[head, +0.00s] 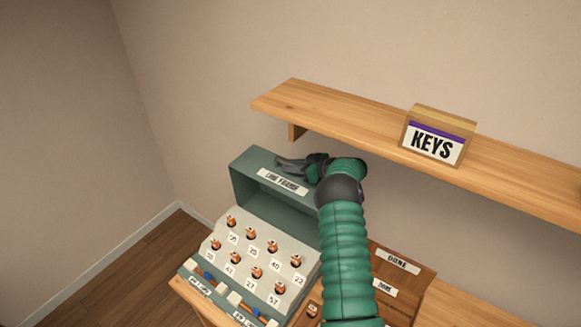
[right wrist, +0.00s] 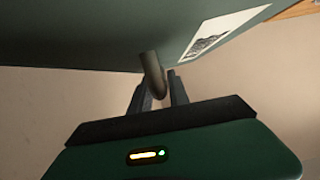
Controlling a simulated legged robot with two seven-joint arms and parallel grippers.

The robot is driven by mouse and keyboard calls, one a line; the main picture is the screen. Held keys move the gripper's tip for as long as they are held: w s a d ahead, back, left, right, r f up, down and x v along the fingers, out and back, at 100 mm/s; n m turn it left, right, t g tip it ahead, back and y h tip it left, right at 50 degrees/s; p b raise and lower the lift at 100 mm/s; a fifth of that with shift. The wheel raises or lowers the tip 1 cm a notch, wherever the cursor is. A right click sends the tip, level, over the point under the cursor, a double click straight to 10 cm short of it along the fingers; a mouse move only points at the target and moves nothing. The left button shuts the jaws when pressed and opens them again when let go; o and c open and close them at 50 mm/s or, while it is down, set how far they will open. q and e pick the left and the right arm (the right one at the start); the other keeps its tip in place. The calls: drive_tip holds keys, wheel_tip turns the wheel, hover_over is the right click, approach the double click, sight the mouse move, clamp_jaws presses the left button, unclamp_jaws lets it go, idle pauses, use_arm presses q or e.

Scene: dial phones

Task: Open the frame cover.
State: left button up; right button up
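The line frame (head: 222,253) is a grey-green box with a pale sloping panel of numbered copper-coloured jacks. Its cover (head: 262,203) stands raised at the back, with a "LINE FRAME" label on its top face, so the panel is exposed. My right gripper (head: 283,163) is at the top rear of the cover, beside the label. In the right wrist view, a grey rounded handle (right wrist: 152,74) under the green cover (right wrist: 90,35) lies at the right fingers (right wrist: 161,88), which look apart; contact is unclear. My left gripper is out of view.
A wooden shelf (head: 345,112) with a "KEYS" box (head: 437,136) runs along the wall above the gripper. Plugs (head: 206,277) lie along the frame's front edge. A wooden tray labelled "DONE" (head: 415,277) is right of my arm, partly hidden.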

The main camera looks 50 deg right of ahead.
drive_tip(key=b+v, duration=0.2)
drive_tip(key=v, duration=0.9)
drive_tip(key=shift+s+b, duration=0.1)
drive_tip(key=shift+b, duration=0.25)
